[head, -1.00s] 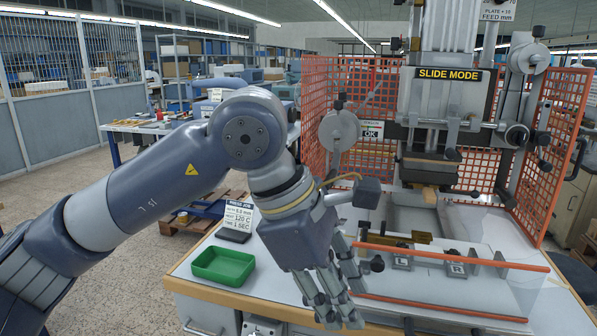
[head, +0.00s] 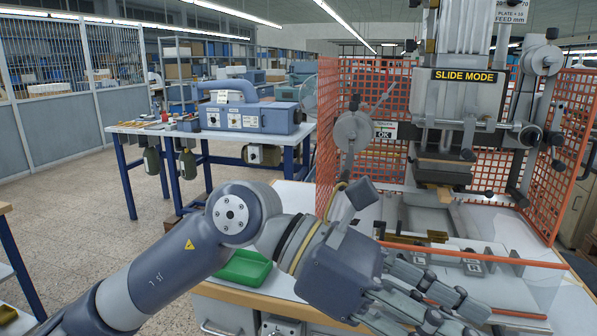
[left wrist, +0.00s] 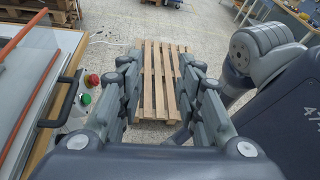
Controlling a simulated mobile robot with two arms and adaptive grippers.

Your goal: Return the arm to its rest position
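My left arm comes in from the left, bent low in front of the press table. My left gripper (head: 455,315) hangs over the table's front part, in front of the orange-edged clear guard (head: 480,258). In the left wrist view the left gripper (left wrist: 159,65) has its fingers spread apart. Nothing is between them but a view down to a wooden pallet (left wrist: 160,85) on the floor. The press (head: 455,115) with its SLIDE MODE sign stands behind the gripper. My right gripper is not in view.
A green tray (head: 243,268) sits on the table, partly hidden by my arm. Orange mesh guards (head: 566,150) flank the press. Red and green buttons (left wrist: 92,80) show at the table edge. A blue machine (head: 250,116) stands on a table behind. The floor at left is open.

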